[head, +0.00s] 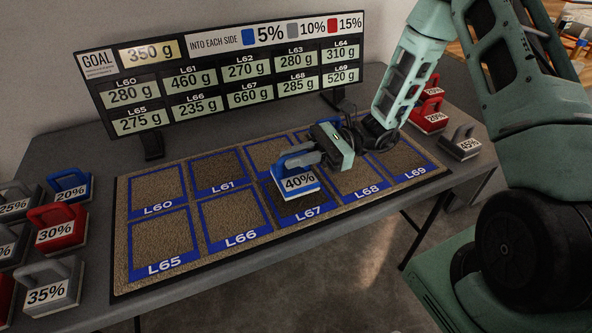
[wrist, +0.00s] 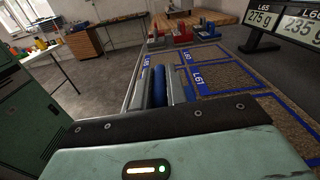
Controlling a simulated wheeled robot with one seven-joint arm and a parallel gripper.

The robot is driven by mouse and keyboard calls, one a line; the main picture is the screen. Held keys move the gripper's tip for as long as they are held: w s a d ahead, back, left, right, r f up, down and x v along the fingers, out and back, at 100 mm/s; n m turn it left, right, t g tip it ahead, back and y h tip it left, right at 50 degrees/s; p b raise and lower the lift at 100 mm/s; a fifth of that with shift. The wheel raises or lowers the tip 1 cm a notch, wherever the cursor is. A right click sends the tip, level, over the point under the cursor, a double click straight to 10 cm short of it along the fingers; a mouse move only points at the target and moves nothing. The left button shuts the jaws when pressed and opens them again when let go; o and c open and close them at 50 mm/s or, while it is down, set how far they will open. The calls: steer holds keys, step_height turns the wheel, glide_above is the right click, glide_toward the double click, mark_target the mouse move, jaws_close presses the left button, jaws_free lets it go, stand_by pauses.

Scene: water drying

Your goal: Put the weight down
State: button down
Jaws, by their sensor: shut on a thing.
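In the wrist view the gripper (wrist: 162,92) shows from behind, with a blue part (wrist: 160,85) between grey finger parts; the rest of the weight is hidden.
A display board (head: 235,80) behind the mat reads GOAL 350 g, with 660 g for L67. Several weights, including a red 30% (head: 58,228) and a grey 35% (head: 48,288), stand left of the mat. A 45% weight (head: 460,143) and red ones (head: 428,115) stand right.

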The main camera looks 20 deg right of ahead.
mark_target(298, 171)
step_height(298, 171, down, 4)
steer(key=shift+r, duration=0.15)
steer(key=c, duration=1.4)
jaws_free()
steer(key=shift+d, duration=0.1)
